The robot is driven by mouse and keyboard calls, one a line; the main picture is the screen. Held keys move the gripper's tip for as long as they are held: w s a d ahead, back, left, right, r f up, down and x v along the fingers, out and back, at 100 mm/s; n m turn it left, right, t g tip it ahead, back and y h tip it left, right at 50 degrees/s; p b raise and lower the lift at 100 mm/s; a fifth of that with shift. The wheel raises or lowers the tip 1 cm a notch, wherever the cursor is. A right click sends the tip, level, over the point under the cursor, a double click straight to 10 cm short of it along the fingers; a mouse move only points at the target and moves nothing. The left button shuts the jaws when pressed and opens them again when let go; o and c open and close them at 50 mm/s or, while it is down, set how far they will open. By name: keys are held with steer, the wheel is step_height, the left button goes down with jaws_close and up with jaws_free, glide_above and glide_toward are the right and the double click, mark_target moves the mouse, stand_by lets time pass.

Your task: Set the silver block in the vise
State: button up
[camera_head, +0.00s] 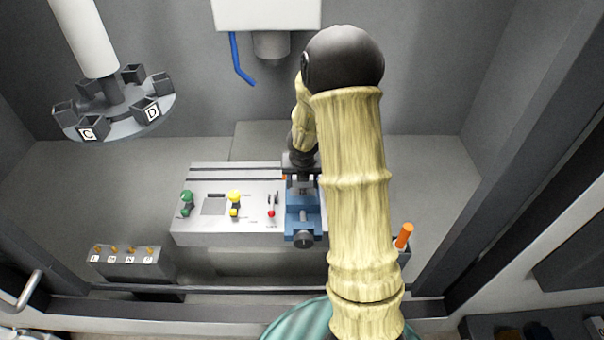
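The blue vise (306,218) stands on the right part of the light grey machine table, with its round dark handle end facing the front. My gripper (301,180) is above the back part of the vise, pointing down at the jaws. The dark gripper body hides the rear of the vise, and my arm covers its right side. A small grey shape shows between the gripper and the vise, but it is too small to tell whether it is the silver block or the fingers. The silver block is not clearly visible elsewhere. Whether the fingers are open or shut does not show.
The machine table (205,238) carries green and yellow knobs and a red-tipped lever (271,206) left of the vise. A lettered carousel (115,118) hangs upper left. A spindle head with a blue lever (240,62) hangs behind. An orange handle (404,235) stands to the right.

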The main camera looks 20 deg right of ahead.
steer(key=shift+f+b, duration=1.05)
steer(key=shift+f, duration=0.25)
steer(key=shift+f+b, duration=0.75)
steer(key=o, duration=1.3)
steer(key=shift+c, duration=0.2)
steer(key=shift+r, duration=0.1)
steer(key=p+v, duration=0.6)
steer(key=v, duration=1.1)
steer(key=shift+s, duration=0.15)
